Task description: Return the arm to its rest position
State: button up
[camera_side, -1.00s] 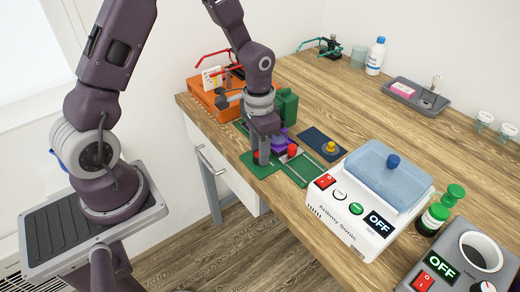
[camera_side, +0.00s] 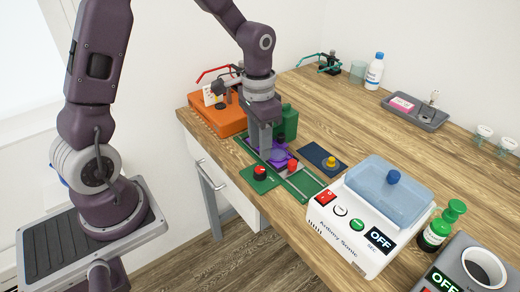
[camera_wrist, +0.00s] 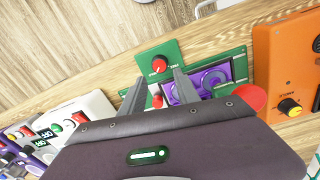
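My gripper (camera_side: 265,156) hangs over the green boards at the bench's left edge. In the wrist view its two fingers (camera_wrist: 158,78) stand apart, with nothing visibly held between them. A green plate with a red knob (camera_side: 260,171) lies just in front of the fingers; it also shows beyond the fingertips in the wrist view (camera_wrist: 158,65). A purple part (camera_wrist: 212,84) on a green board lies beside the right finger. A small red knob (camera_side: 292,165) sits near it. I cannot tell whether the fingertips touch anything.
An orange box (camera_side: 218,118) and a dark green block (camera_side: 288,118) stand close behind the gripper. A blue plate with a yellow knob (camera_side: 329,162) and a white device with a blue lid (camera_side: 345,228) lie to the right. The bench's middle (camera_side: 350,118) is clear.

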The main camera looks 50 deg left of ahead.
jog(key=s+d+r+n+t, duration=0.1)
jog(key=s+d+r+t, duration=0.2)
jog(key=s+r, duration=1.3)
jog(key=s+t, duration=0.2)
jog(key=shift+s+d+n+t, duration=0.2)
jog(key=shift+n+t, duration=0.1)
jog(key=shift+n, duration=0.1)
jog(key=shift+a, duration=0.1)
